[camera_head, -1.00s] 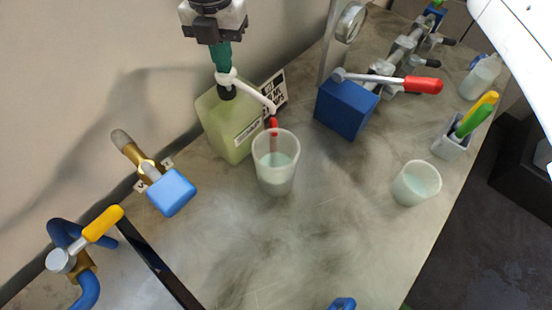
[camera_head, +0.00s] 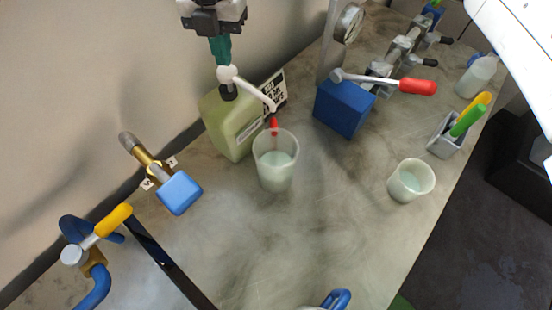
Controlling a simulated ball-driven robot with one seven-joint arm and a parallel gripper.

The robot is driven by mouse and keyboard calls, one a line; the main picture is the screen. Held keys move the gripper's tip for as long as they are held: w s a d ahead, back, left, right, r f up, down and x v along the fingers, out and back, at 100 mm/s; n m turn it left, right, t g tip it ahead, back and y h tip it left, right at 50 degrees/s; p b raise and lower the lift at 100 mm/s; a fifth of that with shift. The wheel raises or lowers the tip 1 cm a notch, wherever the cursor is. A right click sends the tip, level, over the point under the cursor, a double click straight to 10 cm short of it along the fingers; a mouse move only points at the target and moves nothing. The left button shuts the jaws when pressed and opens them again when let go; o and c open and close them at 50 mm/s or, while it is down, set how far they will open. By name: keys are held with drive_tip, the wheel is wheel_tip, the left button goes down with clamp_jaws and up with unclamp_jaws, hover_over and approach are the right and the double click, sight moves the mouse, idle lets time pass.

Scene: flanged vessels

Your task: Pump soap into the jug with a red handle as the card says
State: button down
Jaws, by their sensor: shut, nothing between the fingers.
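A pale green soap bottle (camera_head: 226,128) with a white pump head (camera_head: 228,73) and long spout stands near the wall. The jug with a red handle (camera_head: 275,172) stands in front of it, under the spout's end; its red handle is at the back, and it holds some milky liquid. My gripper (camera_head: 222,60) is shut and empty, its green fingers directly above the pump head, at or very near touching it. A card (camera_head: 274,88) stands behind the bottle, partly hidden; its print is too small to read fully.
A second cup (camera_head: 411,181) with milky liquid stands to the right. A blue block (camera_head: 343,107) lies under a red-handled lever (camera_head: 417,86). A blue-handled valve (camera_head: 179,193) and yellow-handled valve (camera_head: 114,219) are at left.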

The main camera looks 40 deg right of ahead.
wheel_tip(320, 180, up, 4)
drive_tip(key=p, duration=0.3)
drive_tip(key=shift+r, duration=1.05)
